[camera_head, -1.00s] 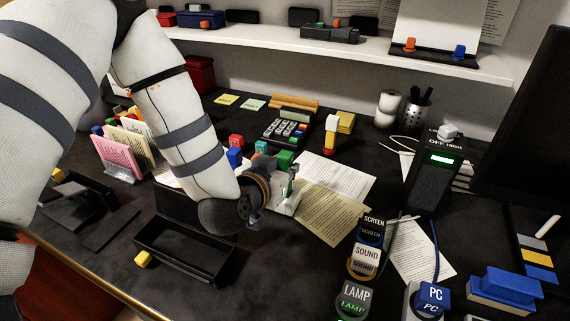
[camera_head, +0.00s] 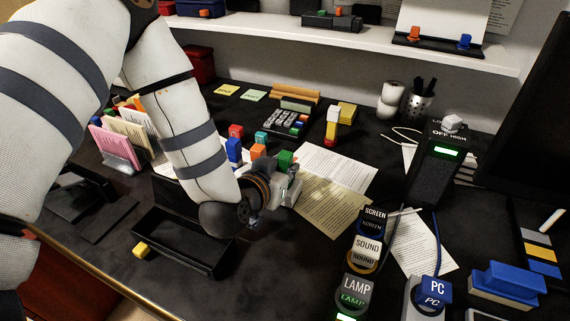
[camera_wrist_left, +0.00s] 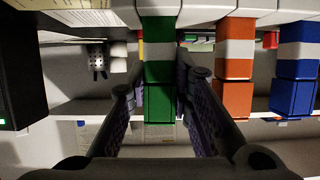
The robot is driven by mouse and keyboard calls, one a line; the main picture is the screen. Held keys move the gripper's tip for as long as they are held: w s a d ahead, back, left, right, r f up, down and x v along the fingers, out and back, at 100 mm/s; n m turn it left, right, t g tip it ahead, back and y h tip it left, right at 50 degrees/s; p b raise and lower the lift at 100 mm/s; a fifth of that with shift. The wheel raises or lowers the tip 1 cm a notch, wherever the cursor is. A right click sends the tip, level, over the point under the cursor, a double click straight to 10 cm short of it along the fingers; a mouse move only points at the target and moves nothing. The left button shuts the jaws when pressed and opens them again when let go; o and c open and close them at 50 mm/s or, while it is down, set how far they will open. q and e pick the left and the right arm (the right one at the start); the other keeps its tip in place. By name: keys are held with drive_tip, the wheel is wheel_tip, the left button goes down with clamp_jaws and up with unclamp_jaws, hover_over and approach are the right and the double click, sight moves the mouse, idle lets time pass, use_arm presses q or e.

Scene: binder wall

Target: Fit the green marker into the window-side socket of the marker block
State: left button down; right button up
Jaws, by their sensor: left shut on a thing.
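My left gripper (camera_head: 290,182) is low over the desk in the head view. In the left wrist view its two fingers (camera_wrist_left: 160,105) are on either side of the green marker (camera_wrist_left: 158,45), which has a white band. The green marker's end also shows in the head view (camera_head: 285,159), just behind the gripper. An orange marker (camera_wrist_left: 235,50) and a blue marker (camera_wrist_left: 297,60) stand beside it in the wrist view, about level with it. The marker block is mostly hidden by my arm, and I cannot tell whether the green marker is seated in a socket. My right gripper is not in view.
A black open tray (camera_head: 180,243) is in front of my left arm. Papers (camera_head: 325,205) lie right of the gripper. The keypad (camera_head: 290,120) is behind it. Labelled buttons (camera_head: 367,250) and a black device (camera_head: 436,165) stand to the right.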

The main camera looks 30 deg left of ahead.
use_arm(q)
drive_tip(key=c, duration=1.4)
unclamp_jaws()
drive_tip(key=shift+o, duration=0.2)
wheel_tip(320, 180, up, 10)
drive_tip(key=shift+f, duration=0.1)
